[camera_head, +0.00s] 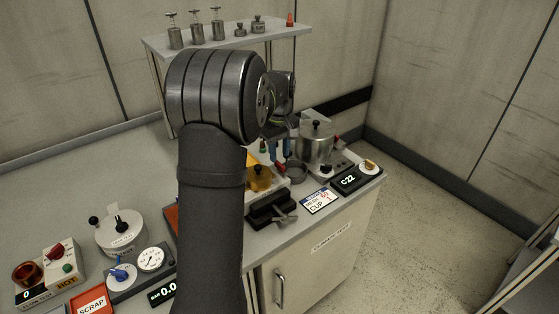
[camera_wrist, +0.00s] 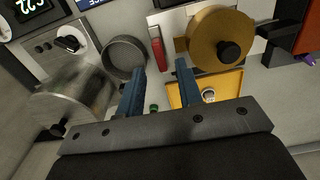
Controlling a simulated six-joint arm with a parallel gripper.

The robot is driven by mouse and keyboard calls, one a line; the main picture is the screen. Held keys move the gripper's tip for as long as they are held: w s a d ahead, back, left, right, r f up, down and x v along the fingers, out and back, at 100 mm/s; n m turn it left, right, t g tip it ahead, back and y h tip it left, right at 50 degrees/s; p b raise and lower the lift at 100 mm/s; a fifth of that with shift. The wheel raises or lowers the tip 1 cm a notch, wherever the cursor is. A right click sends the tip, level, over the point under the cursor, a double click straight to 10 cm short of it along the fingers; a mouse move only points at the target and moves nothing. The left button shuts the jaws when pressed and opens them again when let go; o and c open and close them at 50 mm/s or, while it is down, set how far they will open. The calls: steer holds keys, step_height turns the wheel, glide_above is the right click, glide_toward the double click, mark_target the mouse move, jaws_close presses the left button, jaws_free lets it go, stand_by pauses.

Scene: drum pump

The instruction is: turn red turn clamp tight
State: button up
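The red clamp handle (camera_wrist: 157,52) shows in the wrist view as a narrow upright bar between a round grey cup and a gold disc. It lies beyond my fingertips, close to the gap between them, and appears apart from both. In the head view the red handle (camera_head: 279,167) is small and partly hidden by my gripper. My gripper (camera_wrist: 161,70) has two blue fingers, spread apart with nothing between them. How far the clamp is turned cannot be told.
The gold disc (camera_wrist: 221,38) with a black knob stands right of the clamp, above a yellow tray (camera_wrist: 233,84). The grey cup (camera_wrist: 124,57) and a metal pot (camera_wrist: 75,98) are to the left. A shelf (camera_head: 270,34) with weights stands behind. An orange-brown block (camera_wrist: 308,35) is at far right.

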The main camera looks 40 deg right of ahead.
mark_target(280, 164)
steer(key=shift+f, duration=1.9)
jaws_close()
